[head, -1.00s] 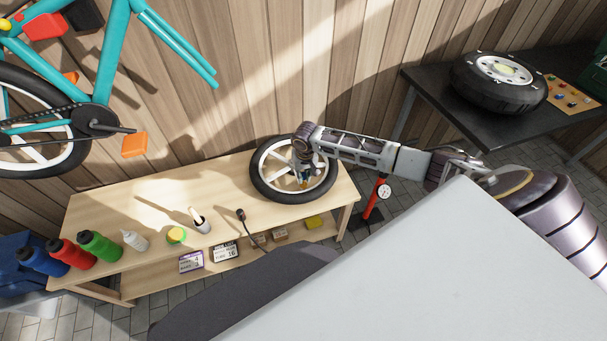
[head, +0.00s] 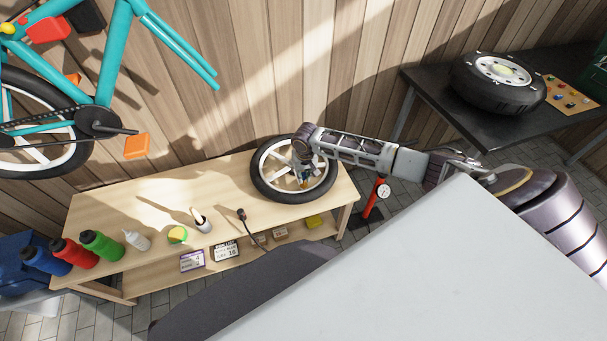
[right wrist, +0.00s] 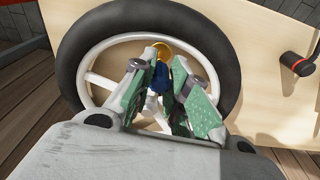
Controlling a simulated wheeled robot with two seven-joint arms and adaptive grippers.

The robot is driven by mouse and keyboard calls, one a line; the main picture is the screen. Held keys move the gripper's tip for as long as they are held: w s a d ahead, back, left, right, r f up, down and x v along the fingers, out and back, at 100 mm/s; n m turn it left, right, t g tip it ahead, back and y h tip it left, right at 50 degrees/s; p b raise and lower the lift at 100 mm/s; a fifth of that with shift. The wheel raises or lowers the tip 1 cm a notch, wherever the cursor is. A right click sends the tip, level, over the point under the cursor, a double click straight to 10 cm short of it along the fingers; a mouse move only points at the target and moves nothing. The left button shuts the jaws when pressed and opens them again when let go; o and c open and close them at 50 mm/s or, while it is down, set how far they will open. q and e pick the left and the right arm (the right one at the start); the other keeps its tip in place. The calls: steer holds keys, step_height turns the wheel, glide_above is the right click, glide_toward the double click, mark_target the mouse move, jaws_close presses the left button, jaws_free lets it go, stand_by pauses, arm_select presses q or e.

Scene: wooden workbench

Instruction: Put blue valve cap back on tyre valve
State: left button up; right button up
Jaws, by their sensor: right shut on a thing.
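The small wheel (head: 262,185), with a black tyre and pale spoked rim, lies on the workbench; its tyre also shows in the right wrist view (right wrist: 75,45). My right gripper (head: 304,182) reaches down inside the rim. In the right wrist view its green-padded fingers (right wrist: 159,75) are shut on the blue valve cap (right wrist: 158,78). A yellow-orange ring (right wrist: 163,49) shows just beyond the cap. The fingers hide most of the valve area, so I cannot tell whether the cap touches the valve. My left gripper is not in view.
On the workbench (head: 135,195), left of the wheel, stand several bottles (head: 101,245), a yellow-green item (head: 178,234) and a cup (head: 201,223). A black-headed hose or tool (head: 241,213) lies near the wheel. A red pump with gauge (head: 374,198) stands right of the bench.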

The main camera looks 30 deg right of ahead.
steer(key=o, duration=0.4)
steer(key=shift+o, duration=0.2)
step_height(320, 180, up, 11)
steer(key=s+p, duration=0.1)
steer(key=p, duration=1.2)
steer(key=shift+s+a+p, duration=0.15)
steer(key=shift+a+p, duration=0.05)
steer(key=shift+p, duration=0.1)
stand_by(1.1)
steer(key=shift+a+f, duration=0.1)
stand_by(0.7)
